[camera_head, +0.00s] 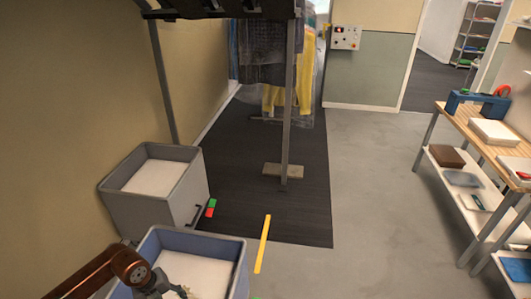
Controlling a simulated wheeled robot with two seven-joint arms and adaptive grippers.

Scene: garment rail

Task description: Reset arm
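My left arm comes in from the lower left edge, copper-coloured. Its grey gripper (172,288) is low in the picture, over the near blue-grey bin (239,275). The fingers are small and partly cut by the bottom edge, so I cannot tell whether they are open or shut, or whether they touch the white contents of the bin. My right arm and gripper are not in view.
A second grey bin (150,210) stands behind against the left wall. Garments (275,75) hang at the rail, whose post (289,110) stands on a block (283,171). A workbench (460,122) is at right.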

